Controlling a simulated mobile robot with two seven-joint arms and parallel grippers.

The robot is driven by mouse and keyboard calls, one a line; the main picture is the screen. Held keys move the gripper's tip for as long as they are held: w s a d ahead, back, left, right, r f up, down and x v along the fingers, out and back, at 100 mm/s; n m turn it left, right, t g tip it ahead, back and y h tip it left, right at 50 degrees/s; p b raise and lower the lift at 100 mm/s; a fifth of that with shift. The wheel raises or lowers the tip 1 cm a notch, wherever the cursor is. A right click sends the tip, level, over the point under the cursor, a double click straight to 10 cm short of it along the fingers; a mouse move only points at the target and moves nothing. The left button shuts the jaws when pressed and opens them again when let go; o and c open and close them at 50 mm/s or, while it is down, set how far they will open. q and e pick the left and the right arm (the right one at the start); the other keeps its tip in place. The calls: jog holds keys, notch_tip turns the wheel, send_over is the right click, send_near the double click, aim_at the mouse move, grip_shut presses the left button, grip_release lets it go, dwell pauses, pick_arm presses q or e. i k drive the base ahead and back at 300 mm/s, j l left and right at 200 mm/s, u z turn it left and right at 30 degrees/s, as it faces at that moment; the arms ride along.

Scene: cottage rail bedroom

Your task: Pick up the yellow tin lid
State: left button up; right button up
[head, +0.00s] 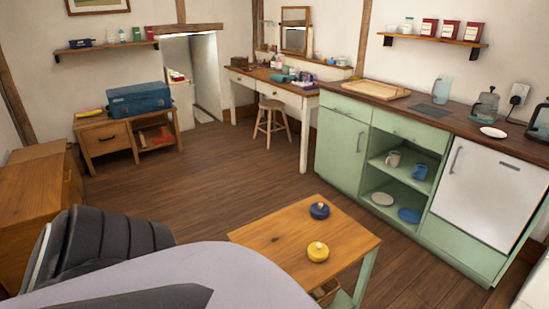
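The yellow tin lid (318,252) is round with a small pale knob on top. It lies on the wooden top of a small table (275,238), near its front right side. A similar dark blue lid (319,211) with a knob lies on the same top, farther back and apart from the yellow one. Neither of my grippers is in view. Nothing touches the yellow lid.
The table has pale green legs and a basket (326,291) below. A green cabinet (342,145) with open shelves stands behind it to the right. Wooden floor (210,195) lies clear behind the table. A stool (270,118) stands at the desk.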

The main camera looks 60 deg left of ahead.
aim_at(317, 252)
jog(key=u, duration=1.55)
